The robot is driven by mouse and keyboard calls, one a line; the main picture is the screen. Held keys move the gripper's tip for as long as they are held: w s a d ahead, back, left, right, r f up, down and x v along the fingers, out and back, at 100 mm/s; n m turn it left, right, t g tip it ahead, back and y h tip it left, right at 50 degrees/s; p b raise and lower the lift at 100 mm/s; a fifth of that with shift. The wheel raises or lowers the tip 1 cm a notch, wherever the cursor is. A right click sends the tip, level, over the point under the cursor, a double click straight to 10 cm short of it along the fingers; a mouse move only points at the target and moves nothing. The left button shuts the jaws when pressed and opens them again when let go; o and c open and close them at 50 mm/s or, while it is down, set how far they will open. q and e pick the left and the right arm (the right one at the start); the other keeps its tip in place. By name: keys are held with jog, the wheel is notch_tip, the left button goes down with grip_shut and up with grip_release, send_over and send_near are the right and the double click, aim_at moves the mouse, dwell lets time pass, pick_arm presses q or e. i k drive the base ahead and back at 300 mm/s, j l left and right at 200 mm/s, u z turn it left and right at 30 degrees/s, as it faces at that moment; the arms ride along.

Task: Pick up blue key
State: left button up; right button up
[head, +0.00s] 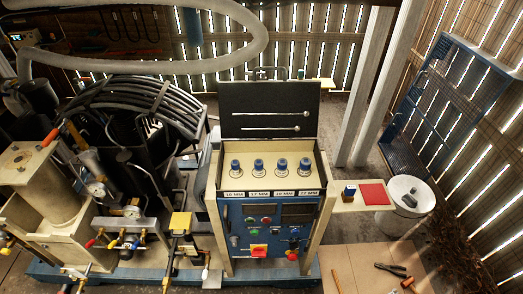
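I cannot make out a blue key for certain. A small blue part (295,232) shows on the right of the blue control panel (240,214), above a red knob (292,256); it is too small to tell whether it is a key. Blue-topped sockets (258,166) stand in a row on the cream tray above the panel, over labels reading 16 MM to 22 MM. A small dark blue block (349,191) sits on the side shelf beside a red square. Neither of my grippers shows in this view.
The compressor with hoses and valves (125,225) fills the left. An open black lid (268,110) holding two rods stands behind the sockets. A white barrel (405,215) stands at right. Pliers (390,269) and a hammer (408,284) lie on a board at lower right.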

aim_at(350, 191)
jog(key=z, duration=0.85)
